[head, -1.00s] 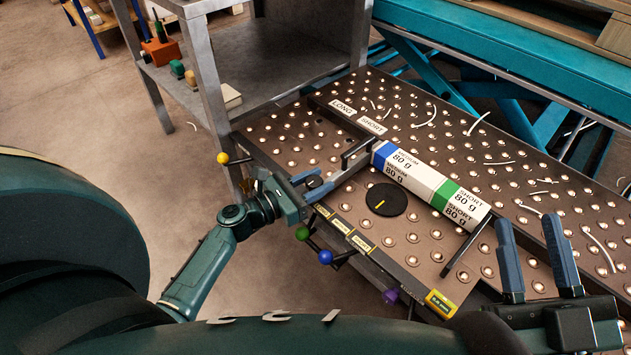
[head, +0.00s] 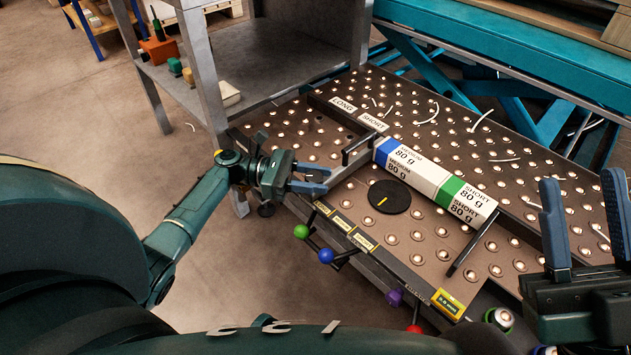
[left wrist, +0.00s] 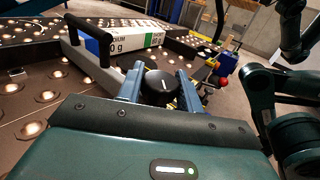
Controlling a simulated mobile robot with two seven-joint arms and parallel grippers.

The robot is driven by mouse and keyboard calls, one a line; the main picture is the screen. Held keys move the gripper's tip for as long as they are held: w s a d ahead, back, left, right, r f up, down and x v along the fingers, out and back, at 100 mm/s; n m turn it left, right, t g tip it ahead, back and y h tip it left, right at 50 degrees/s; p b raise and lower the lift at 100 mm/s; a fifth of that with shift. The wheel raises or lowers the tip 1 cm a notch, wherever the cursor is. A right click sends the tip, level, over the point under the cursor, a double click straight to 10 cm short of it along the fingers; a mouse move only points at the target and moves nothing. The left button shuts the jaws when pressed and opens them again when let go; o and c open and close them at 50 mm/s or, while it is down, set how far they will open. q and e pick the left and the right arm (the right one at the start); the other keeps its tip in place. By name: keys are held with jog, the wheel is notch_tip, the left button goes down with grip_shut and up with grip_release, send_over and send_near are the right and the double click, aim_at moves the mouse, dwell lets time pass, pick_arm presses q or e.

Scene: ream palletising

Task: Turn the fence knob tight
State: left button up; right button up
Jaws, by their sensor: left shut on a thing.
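My left gripper (head: 316,180) is at the near left edge of the ball table, beside the metal fence bar (head: 345,172). In the head view the fingers mostly hide that knob. My right gripper (head: 584,205) is open and empty at the right, above the table, its fingers upright and apart.
A wrapped block of reams (head: 435,180) with blue and green bands lies against the rail. A black disc (head: 390,197) with a yellow mark lies flat near it. Green (head: 301,231) and blue (head: 326,255) ball levers stick out from the near edge. A grey shelf (head: 270,70) stands behind.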

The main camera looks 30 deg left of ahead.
pick_arm(q)
jog(key=m+g, duration=0.1)
jog(key=g, duration=0.1)
jog(key=m+g, duration=0.2)
jog(key=g, duration=0.1)
jog(key=shift+m+g+h, duration=0.3)
jog(key=shift+h, duration=0.1)
jog(key=shift+m+g, duration=0.5)
jog(key=shift+g, duration=0.2)
pick_arm(e)
jog(key=shift+s+r+n+y, duration=0.1)
jog(key=shift+r+n+y, duration=0.35)
jog(key=shift+n+y, duration=0.3)
pick_arm(q)
jog(key=shift+s+g, duration=0.1)
jog(key=shift+g, duration=0.3)
pick_arm(e)
jog(key=shift+g, duration=0.4)
pick_arm(q)
jog(key=o, duration=1)
